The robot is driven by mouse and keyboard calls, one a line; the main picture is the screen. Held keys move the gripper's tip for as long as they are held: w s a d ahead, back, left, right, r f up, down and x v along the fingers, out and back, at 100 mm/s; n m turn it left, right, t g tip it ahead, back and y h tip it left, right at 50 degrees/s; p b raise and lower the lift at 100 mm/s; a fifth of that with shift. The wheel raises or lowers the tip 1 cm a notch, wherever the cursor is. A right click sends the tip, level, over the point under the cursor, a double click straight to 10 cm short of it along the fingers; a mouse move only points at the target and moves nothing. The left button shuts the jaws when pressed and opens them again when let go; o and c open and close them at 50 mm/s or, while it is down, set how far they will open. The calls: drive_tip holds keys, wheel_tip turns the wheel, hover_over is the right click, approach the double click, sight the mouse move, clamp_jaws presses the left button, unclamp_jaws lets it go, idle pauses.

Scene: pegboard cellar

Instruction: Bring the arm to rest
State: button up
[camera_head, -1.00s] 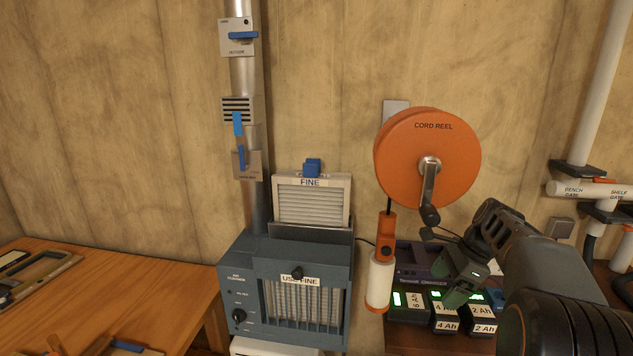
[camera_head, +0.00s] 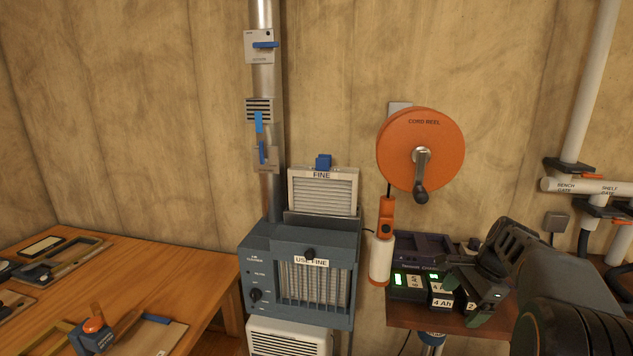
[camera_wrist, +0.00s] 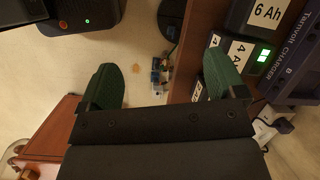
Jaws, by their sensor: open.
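My gripper (camera_wrist: 163,88) is open and empty in the wrist view, its two green fingertips spread wide over the floor. In the head view my gripper (camera_head: 463,308) is at the lower right, in front of the battery charger shelf, and hides part of the batteries. In the wrist view the right fingertip appears close beside the labelled batteries (camera_wrist: 240,52); I cannot tell whether it touches them. My arm reaches in from the lower right corner.
The orange cord reel (camera_head: 421,150) hangs on the wall above the charger shelf (camera_head: 400,312). The blue-grey air cleaner (camera_head: 300,275) stands left of it. A wooden bench (camera_head: 180,280) with frames is at the left. White pipes (camera_head: 590,100) run at the right.

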drive_tip(key=s+a+n+t+h+p, duration=0.2)
drive_tip(key=s+a+n+h+p, duration=0.1)
drive_tip(key=s+a+n, duration=1.2)
drive_tip(key=shift+s+a+n+t, duration=0.2)
drive_tip(key=shift+a+n+t, duration=0.1)
drive_tip(key=shift+n, duration=0.5)
